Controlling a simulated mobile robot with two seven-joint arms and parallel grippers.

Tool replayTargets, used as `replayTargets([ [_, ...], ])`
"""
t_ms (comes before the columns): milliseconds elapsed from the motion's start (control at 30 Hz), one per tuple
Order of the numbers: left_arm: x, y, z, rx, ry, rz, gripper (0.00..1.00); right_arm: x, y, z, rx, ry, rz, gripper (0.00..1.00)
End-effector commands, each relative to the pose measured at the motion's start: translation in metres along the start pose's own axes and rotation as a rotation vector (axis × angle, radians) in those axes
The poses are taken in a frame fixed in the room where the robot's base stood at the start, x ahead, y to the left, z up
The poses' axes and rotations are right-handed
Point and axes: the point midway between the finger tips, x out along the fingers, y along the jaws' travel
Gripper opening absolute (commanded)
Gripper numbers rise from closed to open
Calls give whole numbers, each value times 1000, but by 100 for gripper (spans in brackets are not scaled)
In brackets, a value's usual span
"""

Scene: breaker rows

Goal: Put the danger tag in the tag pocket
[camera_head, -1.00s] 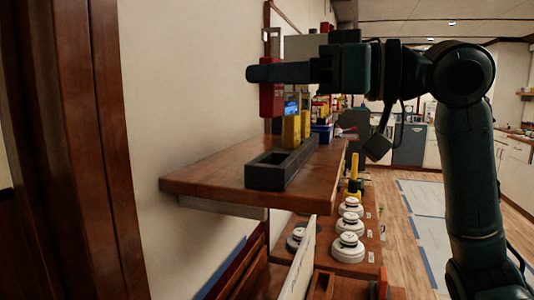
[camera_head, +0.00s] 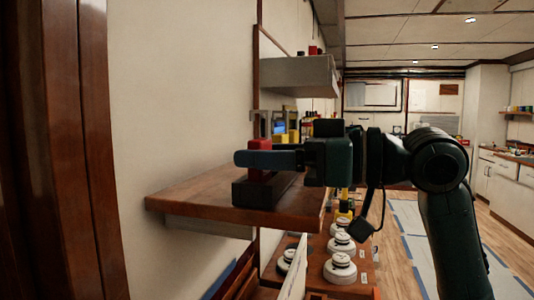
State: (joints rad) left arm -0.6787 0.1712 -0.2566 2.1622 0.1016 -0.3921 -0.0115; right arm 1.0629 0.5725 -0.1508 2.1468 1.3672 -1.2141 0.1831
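The red danger tag (camera_head: 260,144) is upright in my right gripper (camera_head: 262,160), whose dark finger crosses in front of it. Red shows above and below the finger. The tag's lower end is at the near part of the black tag pocket (camera_head: 260,194), a slotted holder on the wooden shelf. The finger and holder wall hide whether the lower end is inside the slot or only above it. My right gripper appears shut on the tag. My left gripper is not in view.
Yellow pieces (camera_head: 281,140) stand behind the gripper. The wooden shelf (camera_head: 195,195) is clear left of the holder, up to the wall. White round knobs (camera_head: 340,268) are on a lower panel. A grey cabinet (camera_head: 300,76) hangs above.

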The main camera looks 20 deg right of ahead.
Motion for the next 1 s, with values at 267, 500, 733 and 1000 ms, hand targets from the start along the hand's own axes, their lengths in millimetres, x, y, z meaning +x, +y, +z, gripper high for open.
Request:
replayTargets([
  [267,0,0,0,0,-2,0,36,0,0,0,0,0,0,67],
  [500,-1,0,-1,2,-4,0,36,0,0,-5,0,1,0,67],
  [733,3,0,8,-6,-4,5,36,-38,1,-1,-1,0,6,67],
  [1000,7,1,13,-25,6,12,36,-94,1,-1,0,-1,5,67],
])
